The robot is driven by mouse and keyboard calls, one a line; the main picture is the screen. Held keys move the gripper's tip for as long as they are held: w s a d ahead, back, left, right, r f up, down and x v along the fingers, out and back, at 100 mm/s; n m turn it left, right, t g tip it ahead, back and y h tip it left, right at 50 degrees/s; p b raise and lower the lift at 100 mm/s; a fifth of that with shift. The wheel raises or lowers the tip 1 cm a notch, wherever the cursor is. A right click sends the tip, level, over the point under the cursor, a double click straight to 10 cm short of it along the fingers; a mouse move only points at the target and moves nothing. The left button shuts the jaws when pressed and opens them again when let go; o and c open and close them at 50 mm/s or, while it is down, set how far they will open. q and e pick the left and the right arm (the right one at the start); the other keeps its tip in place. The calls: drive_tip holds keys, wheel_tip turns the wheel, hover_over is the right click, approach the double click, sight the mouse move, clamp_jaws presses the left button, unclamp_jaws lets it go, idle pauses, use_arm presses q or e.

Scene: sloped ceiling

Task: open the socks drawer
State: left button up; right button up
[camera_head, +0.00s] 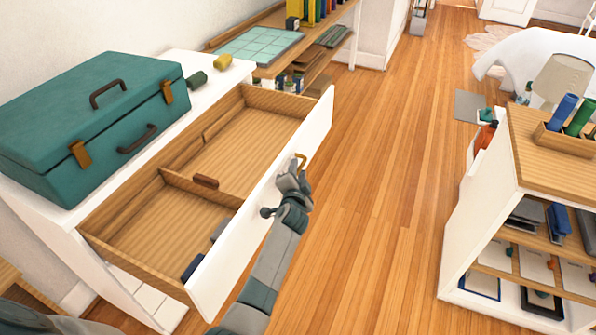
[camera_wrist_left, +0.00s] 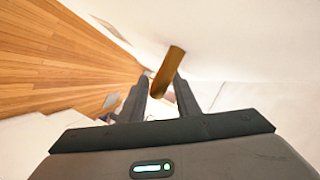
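An open drawer (camera_head: 318,135) with a white front and wooden inside extends far out of a white dresser (camera_head: 60,215). A divider splits it in two. It holds a small brown item (camera_head: 205,181), a grey item (camera_head: 220,229) and a dark blue item (camera_head: 193,267). No label for socks is readable. My left gripper (camera_head: 297,170) is at the brass handle (camera_head: 302,159) on the drawer's outer face. In the left wrist view the handle (camera_wrist_left: 169,72) lies between the fingertips of this gripper (camera_wrist_left: 162,82), which stand apart with a gap. My right gripper is not in view.
A teal case (camera_head: 85,110) and two small blocks, green (camera_head: 196,79) and yellow (camera_head: 222,62), sit on the dresser top. A white shelf unit (camera_head: 470,200) stands at the right. The wooden floor (camera_head: 385,170) between is clear.

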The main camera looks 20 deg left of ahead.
use_arm(q)
drive_tip(key=shift+s, duration=0.15)
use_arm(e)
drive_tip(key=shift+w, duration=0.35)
